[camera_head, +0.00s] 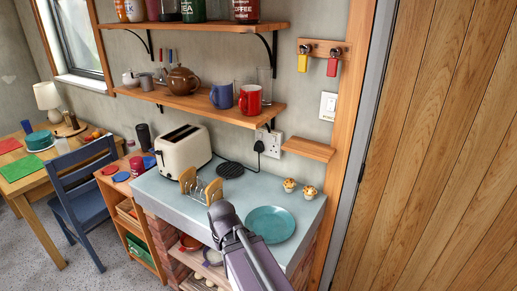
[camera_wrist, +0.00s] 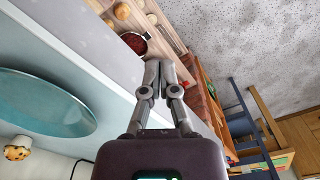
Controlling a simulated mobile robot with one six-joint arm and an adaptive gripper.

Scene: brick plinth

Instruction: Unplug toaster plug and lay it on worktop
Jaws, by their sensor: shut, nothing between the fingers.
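The black toaster plug (camera_head: 259,147) sits in the white wall socket (camera_head: 270,139) above the back of the worktop (camera_head: 165,188). Its black cable (camera_head: 231,169) lies coiled on the worktop beside the cream toaster (camera_head: 183,149). My gripper (camera_head: 216,207) shows over the worktop's front edge, in front of and well away from the plug. In the wrist view the fingers of my gripper (camera_wrist: 157,66) are closed together and empty. The plug is out of the wrist view; a bit of black cable (camera_wrist: 76,167) shows at its lower left.
A toast rack (camera_head: 200,187) stands near my gripper. A small wooden shelf (camera_head: 308,149) juts out right of the socket; a shelf with mugs (camera_head: 200,103) hangs above.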

